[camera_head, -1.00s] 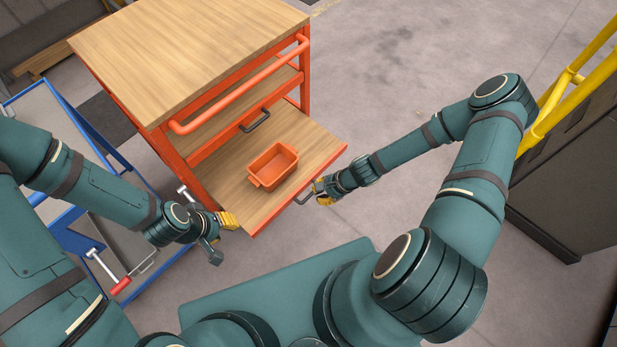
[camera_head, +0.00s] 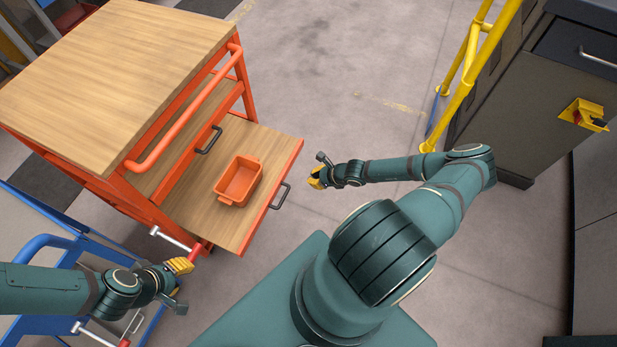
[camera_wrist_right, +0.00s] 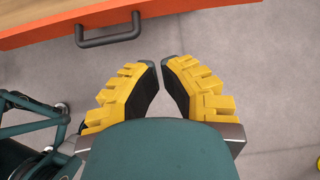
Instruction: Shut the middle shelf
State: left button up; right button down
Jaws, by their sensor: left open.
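The orange cart's pulled-out wooden shelf (camera_head: 258,148) sticks out toward me, with an orange front edge and a dark bar handle (camera_head: 280,196). An orange bin (camera_head: 239,181) stands on it. My right gripper (camera_head: 314,178) is to the right of the handle, apart from it. In the right wrist view its yellow fingers (camera_wrist_right: 160,70) have a narrow empty gap, and the handle (camera_wrist_right: 108,30) lies beyond them to the left. My left gripper (camera_head: 184,265) is open and appears empty, left of the shelf's near corner. Whether another shelf lies below is hidden.
Above the pulled-out shelf is another level with a dark handle (camera_head: 209,139), under an orange push bar (camera_head: 180,110) and wooden top (camera_head: 110,75). A blue cart (camera_head: 40,225) stands at left. Yellow railing (camera_head: 462,90) and grey cabinets are at right. Floor beyond my right gripper is clear.

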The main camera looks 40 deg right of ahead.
aim_at(285, 176)
jog(key=w+a+f+b, duration=0.1)
jog(key=w, duration=0.2)
jog(key=w+a+f+b, duration=0.1)
jog(key=w+f, duration=0.1)
jog(key=w+a+f+b, duration=0.1)
jog(key=w+f, duration=0.1)
jog(key=w, duration=0.1)
jog(key=shift+w+a+f, duration=0.2)
jog(key=shift+w+a, duration=0.15)
jog(key=shift+w, duration=0.1)
